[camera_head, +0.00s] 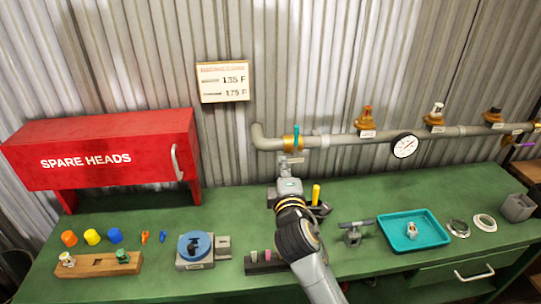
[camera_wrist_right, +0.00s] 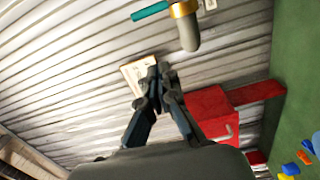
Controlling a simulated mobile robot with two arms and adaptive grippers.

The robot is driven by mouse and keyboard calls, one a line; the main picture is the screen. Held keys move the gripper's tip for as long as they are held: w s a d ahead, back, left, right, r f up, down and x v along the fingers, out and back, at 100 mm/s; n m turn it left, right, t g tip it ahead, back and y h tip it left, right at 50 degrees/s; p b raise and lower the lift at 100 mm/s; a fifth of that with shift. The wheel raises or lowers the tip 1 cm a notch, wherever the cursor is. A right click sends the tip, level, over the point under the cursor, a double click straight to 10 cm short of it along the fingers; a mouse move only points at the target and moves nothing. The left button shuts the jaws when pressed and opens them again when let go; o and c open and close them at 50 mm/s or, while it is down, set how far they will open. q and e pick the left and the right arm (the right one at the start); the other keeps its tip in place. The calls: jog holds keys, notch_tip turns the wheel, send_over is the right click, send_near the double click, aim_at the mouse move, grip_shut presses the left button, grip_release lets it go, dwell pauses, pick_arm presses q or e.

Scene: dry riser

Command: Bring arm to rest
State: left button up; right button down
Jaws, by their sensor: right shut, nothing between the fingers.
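My right arm rises from the bottom of the head view, over the middle of the green bench (camera_head: 350,200). Its gripper (camera_head: 284,160) points away from me toward the pipe and wall, held above the bench. In the right wrist view, the gripper (camera_wrist_right: 158,80) has its two fingers together with nothing between them, in front of the wall and the sign. The arm hides part of the bench and whatever stands directly behind it. My left gripper shows in neither view.
A red spare heads cabinet (camera_head: 100,150) stands left. A grey pipe (camera_head: 345,141) with a gauge (camera_head: 404,146) runs along the wall. A teal tray (camera_head: 441,241), a small vise (camera_head: 354,233), a blue round fixture (camera_head: 195,245) and a wooden block (camera_head: 98,265) occupy the bench.

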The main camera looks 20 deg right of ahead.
jog(key=s+a+f+m+g+y, duration=0.1)
jog(key=s+f+m+g+y, duration=0.2)
jog(key=s+f+m+g, duration=0.85)
jog(key=s+a+f+g+y, duration=0.1)
jog(key=s+a+f+y, duration=0.15)
jog(key=s+f, duration=0.55)
jog(key=s+a+f+g+y, duration=0.1)
jog(key=s+a+f, duration=0.25)
jog(key=s, duration=0.85)
notch_tip(320, 180, down, 27)
jog(key=s+g, duration=0.1)
jog(key=s, duration=0.1)
jog(key=s+d+f, duration=0.2)
jog(key=s+f, duration=0.6)
jog(key=s+d+f+g, duration=0.1)
jog(key=s+f, duration=0.7)
jog(key=shift+s+d+f+h+b, duration=0.15)
jog(key=shift+s+d+h+b, duration=0.15)
jog(key=shift+s+d+h, duration=0.1)
